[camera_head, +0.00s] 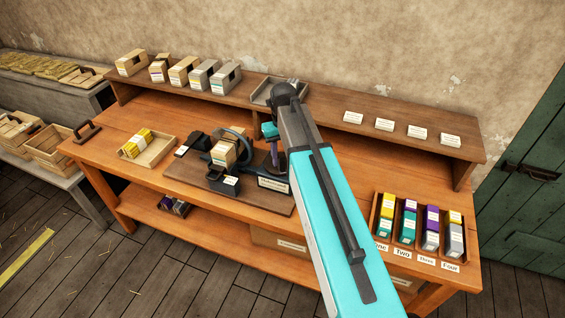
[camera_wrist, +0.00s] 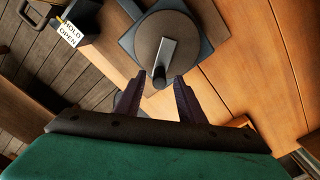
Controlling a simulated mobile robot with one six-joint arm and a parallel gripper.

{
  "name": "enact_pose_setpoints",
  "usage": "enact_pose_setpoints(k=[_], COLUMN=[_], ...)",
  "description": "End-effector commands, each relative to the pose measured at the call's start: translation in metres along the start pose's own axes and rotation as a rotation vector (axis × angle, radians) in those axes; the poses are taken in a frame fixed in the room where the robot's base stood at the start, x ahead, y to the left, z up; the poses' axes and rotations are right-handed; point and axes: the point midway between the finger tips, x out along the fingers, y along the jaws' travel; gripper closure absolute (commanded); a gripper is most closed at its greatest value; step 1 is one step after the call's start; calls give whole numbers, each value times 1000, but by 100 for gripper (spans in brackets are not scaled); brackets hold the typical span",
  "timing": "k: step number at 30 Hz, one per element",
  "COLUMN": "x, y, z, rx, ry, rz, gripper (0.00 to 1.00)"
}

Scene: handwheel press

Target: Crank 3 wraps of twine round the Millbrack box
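A handwheel press stands on a dark board (camera_head: 190,172) on the workbench. I cannot read which box is the Millbrack one. No twine round the box can be made out. In the wrist view a round grey disc (camera_wrist: 150,38) carries a dark crank handle (camera_wrist: 162,62). My gripper (camera_wrist: 158,82) is open, its two dark fingers apart on either side of the handle's near end. It also shows in the head view (camera_head: 275,155), just right of the press.
A HOLD OPEN tag (camera_wrist: 70,33) hangs at the press's side. A wooden tray (camera_head: 168,151) with yellow-banded packs stands left. A rack (camera_head: 376,212) of coloured packs stands right. Several boxes (camera_head: 184,70) and blank-looking cards (camera_head: 385,125) line the shelf.

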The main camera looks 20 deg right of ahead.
Motion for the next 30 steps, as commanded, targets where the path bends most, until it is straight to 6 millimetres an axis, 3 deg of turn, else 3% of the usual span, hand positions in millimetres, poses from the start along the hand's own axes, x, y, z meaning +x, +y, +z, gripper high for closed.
enact_pose_setpoints(k=[30], x=[-97], y=[0], z=[2], rx=[0], ry=[-3], rz=[0], gripper=[64])
